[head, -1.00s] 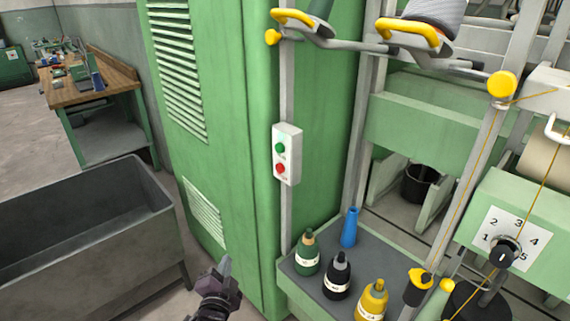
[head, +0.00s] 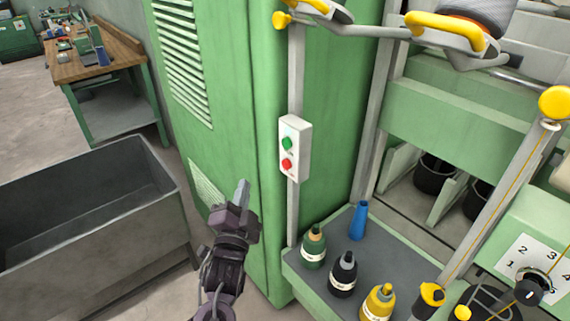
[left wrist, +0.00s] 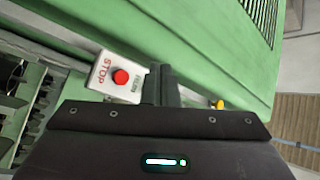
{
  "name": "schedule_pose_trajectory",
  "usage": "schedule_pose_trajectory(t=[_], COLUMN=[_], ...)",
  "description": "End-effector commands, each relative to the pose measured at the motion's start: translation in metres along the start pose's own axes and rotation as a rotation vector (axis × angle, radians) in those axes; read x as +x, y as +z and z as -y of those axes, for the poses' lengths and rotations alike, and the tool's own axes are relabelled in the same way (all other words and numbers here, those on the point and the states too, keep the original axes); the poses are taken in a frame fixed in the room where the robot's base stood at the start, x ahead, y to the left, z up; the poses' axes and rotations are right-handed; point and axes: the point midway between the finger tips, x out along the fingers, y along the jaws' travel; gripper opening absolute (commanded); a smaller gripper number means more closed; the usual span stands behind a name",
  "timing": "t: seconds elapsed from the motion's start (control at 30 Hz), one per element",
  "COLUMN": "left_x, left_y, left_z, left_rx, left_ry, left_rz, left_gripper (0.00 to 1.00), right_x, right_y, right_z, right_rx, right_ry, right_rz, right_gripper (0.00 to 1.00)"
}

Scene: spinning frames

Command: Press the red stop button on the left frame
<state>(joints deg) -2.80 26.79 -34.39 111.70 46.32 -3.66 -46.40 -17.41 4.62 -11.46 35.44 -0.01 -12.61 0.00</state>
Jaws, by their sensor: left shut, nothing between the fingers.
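The red stop button (head: 287,164) sits below a green button (head: 288,144) on a white control box (head: 303,150). The box is on a grey post at the edge of the green cabinet. In the left wrist view the red button (left wrist: 121,77) shows on a white plate marked STOP, left of the fingers. My left gripper (head: 243,187) is shut and empty, below and left of the button in the head view, apart from it. Its closed fingers (left wrist: 160,84) point toward the cabinet side in the left wrist view. My right gripper is not in view.
A grey metal bin (head: 70,235) is at the left. Yellow-handled parts (head: 440,32) hang above right. The space before the button looks clear.

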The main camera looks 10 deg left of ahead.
Motion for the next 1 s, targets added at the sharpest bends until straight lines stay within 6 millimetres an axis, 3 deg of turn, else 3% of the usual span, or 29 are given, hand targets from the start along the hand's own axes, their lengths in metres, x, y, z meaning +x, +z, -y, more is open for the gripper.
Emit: schedule_pose_trajectory(t=[0.5,0.73,1.0], left_x=[0.041,0.057,0.061], left_y=[-0.030,-0.041,-0.045], left_z=[-0.033,-0.042,-0.045], left_rx=[-0.003,-0.001,0.000], left_ry=[-0.001,0.000,0.001], left_rz=[-0.003,0.000,0.000], left_gripper=[0.00,0.00,0.00], right_x=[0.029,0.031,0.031], right_y=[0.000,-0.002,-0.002], right_z=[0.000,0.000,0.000], right_rx=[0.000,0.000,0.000], right_ry=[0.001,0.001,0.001], right_rz=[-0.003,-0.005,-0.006], right_gripper=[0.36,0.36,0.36])
